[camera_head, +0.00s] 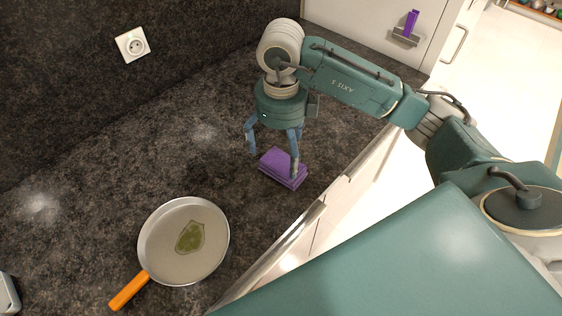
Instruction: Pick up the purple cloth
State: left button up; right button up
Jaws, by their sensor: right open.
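The purple cloth (282,171) is a folded, flat stack lying on the dark countertop, right of the picture's middle and close to the counter's front edge. My right gripper (273,163) points down over it with its fingers spread. One finger comes down at the right part of the cloth, and another stands off to the upper left of it. I cannot tell whether the fingertip touches the cloth. The gripper holds nothing. My left gripper does not show.
A frying pan (160,250) with an orange handle (129,291) and a green patch inside sits left of the cloth. A wall socket (131,44) is on the dark backsplash. Another purple item (411,23) hangs at a holder on a white cabinet front. The counter (120,175) behind the pan is clear.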

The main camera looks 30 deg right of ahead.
aim_at(280, 167)
jog(key=shift+s+f, duration=0.15)
jog(key=shift+f, duration=0.6)
jog(key=shift+f+p, duration=0.35)
jog(key=f+p, duration=0.1)
jog(key=f, duration=0.1)
jog(key=f+p, duration=0.1)
jog(key=f, duration=0.1)
jog(key=shift+w+a+f, duration=0.15)
jog(key=shift+w+f, duration=0.05)
jog(key=shift+f, duration=0.2)
jog(key=shift+w, duration=0.1)
jog(key=shift+c, duration=1.2)
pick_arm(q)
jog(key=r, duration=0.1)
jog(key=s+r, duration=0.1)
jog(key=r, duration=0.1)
pick_arm(e)
jog(key=c, duration=0.9)
